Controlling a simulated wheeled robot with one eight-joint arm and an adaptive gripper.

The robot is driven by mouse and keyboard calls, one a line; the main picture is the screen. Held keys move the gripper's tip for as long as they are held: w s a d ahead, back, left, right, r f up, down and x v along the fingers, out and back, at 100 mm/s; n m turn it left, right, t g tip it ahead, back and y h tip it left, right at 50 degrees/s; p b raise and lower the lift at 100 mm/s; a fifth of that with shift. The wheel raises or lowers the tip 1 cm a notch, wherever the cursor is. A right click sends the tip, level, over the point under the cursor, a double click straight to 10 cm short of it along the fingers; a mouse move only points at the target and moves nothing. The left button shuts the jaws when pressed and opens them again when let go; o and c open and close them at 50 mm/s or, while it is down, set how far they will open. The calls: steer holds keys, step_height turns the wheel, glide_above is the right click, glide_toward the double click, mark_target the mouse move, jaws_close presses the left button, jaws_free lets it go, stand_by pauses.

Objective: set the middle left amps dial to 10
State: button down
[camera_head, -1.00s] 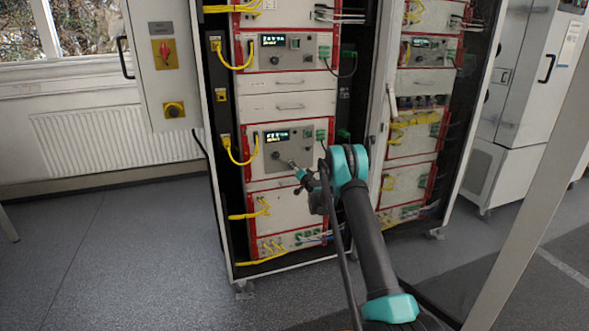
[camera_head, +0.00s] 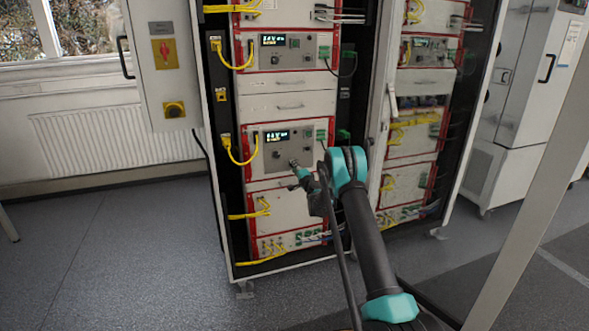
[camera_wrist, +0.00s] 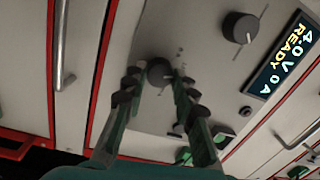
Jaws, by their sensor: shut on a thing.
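The lower unit's panel (camera_head: 307,153) in the left rack has a lit display (camera_head: 277,136). In the wrist view the display (camera_wrist: 284,54) reads 4.0 V, 0 A and READY. My gripper (camera_head: 294,164) is at this panel, right of and below a free dial (camera_head: 276,154). My gripper (camera_wrist: 160,80) is shut on the other dark round dial (camera_wrist: 159,72), with a finger on either side. That dial's pointer and most of its scale are hidden or too small to read.
A similar unit (camera_head: 287,51) with its own display sits higher in the rack. A yellow cable (camera_head: 241,160) loops at the panel's left. A second rack (camera_head: 412,150) stands at the right. The floor (camera_head: 120,260) at the left is clear.

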stand_by(0.4)
steer(key=c, duration=1.2)
jaws_free()
steer(key=v, duration=1.2)
steer(key=shift+f, duration=0.1)
